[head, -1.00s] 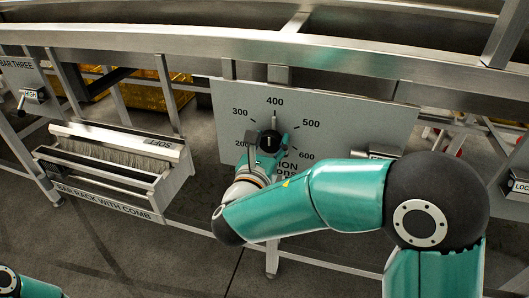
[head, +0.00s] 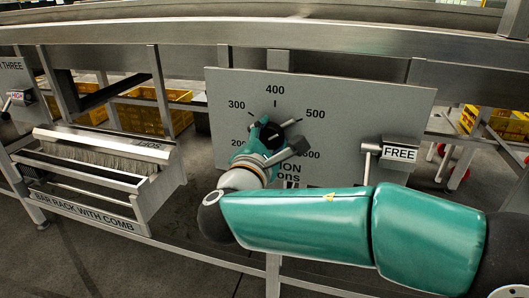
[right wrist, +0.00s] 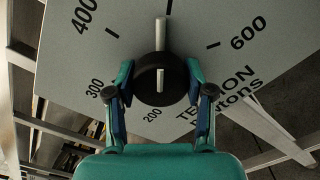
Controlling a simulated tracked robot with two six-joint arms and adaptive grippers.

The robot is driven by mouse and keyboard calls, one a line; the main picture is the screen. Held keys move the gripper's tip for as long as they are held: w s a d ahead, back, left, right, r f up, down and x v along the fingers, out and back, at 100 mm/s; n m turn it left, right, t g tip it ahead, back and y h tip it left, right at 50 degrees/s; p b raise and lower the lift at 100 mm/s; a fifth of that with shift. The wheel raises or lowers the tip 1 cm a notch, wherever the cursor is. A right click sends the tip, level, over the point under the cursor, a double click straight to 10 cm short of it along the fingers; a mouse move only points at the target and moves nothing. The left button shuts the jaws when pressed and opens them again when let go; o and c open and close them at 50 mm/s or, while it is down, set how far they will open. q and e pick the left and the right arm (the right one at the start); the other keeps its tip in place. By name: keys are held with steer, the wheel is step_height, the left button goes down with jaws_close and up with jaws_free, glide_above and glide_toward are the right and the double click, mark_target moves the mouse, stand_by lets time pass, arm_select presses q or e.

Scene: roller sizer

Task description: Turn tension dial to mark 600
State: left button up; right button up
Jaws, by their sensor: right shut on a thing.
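The tension dial is a black round knob (head: 270,131) on a grey panel (head: 375,105) marked 200 to 600, with 400 at the top. In the right wrist view the knob (right wrist: 160,88) has a white line on its face, and a silver pointer (right wrist: 161,34) points almost at the tick between 400 and 600, the 500 tick. My right gripper (head: 277,140) is shut on the knob, one finger on each side; its fingers also show in the right wrist view (right wrist: 160,78). The fingers hide part of the knob in the head view. My left gripper is out of view.
A lever (head: 366,162) with a FREE sign (head: 399,152) stands right of the scale, just above my right arm. A bar rack with comb (head: 90,165) is at left. Steel rails frame the panel, with yellow crates (head: 150,112) behind.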

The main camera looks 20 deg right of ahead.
steer(key=m+b, duration=0.1)
steer(key=f+m+b, duration=0.1)
steer(key=shift+a+m, duration=0.2)
steer(key=shift+m, duration=0.1)
steer(key=shift+m+b, duration=0.3)
steer(key=shift+m, duration=0.6)
steer(key=m, duration=0.3)
steer(key=shift+r+m, duration=0.2)
steer(key=shift+m, duration=0.1)
steer(key=m, duration=0.4)
steer(key=shift+m, duration=0.3)
steer(key=shift+r, duration=0.1)
steer(key=o, duration=1.1)
steer(key=shift+w, duration=0.15)
steer(key=shift+o, duration=0.3)
steer(key=shift+r, duration=0.1)
